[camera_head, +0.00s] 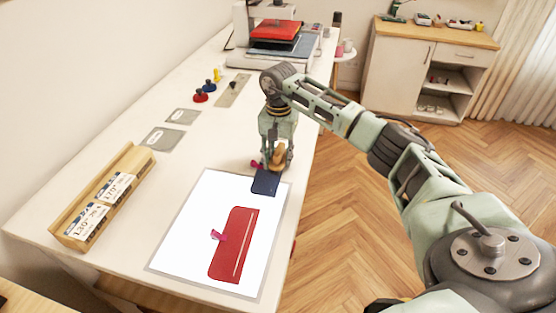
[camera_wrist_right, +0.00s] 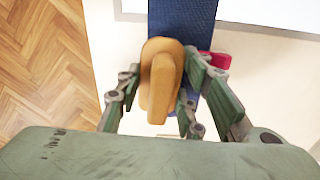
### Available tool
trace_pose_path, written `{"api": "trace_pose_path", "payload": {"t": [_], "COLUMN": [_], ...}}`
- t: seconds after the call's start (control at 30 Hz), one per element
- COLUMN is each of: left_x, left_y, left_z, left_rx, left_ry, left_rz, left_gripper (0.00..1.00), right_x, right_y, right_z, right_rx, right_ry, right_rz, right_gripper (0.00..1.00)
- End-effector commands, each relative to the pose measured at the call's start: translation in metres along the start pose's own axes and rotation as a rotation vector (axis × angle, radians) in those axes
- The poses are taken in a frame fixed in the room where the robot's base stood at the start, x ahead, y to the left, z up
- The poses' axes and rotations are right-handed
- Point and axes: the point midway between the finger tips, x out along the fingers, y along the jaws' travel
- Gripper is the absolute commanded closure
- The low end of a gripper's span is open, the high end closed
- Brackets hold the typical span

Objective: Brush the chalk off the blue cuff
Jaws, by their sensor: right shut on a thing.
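The blue cuff (camera_head: 265,183) lies over the top right corner of the white lit panel (camera_head: 190,220). In the right wrist view the cuff (camera_wrist_right: 184,22) runs down under the brush. My right gripper (camera_head: 277,158) points down at the cuff's far end. It is shut on a tan wooden brush (camera_wrist_right: 161,75), which also shows in the head view (camera_head: 278,156). The brush's bristles are hidden, so I cannot tell if they touch the cloth. A magenta clip (camera_head: 256,165) sits at the cuff's far left edge. I cannot make out chalk. My left gripper is not in view.
A red cloth piece (camera_head: 234,243) with another magenta clip lies on the panel. A wooden rack with number cards (camera_head: 103,196) stands at left. Grey plates (camera_head: 163,138), coloured knobs (camera_head: 202,96) and a press (camera_head: 274,40) are farther back. The table's right edge is close to the gripper.

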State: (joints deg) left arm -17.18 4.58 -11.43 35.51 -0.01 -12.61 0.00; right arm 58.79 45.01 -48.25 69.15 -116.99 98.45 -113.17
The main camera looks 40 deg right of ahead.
Motion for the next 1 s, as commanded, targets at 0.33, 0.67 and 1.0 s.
{"api": "trace_pose_path", "payload": {"t": [0.33,0.67,1.0], "left_x": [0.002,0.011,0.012], "left_y": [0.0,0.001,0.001], "left_z": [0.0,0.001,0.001], "left_rx": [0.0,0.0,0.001], "left_ry": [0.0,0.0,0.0], "left_rz": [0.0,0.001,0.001], "left_gripper": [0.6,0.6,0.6], "right_x": [0.001,0.001,0.001], "right_y": [0.0,-0.002,-0.002], "right_z": [-0.004,-0.018,-0.021], "right_rx": [0.0,0.0,0.001], "right_ry": [0.0,-0.001,-0.001], "right_rz": [0.0,0.0,0.0], "right_gripper": [0.92,0.92,0.92]}}
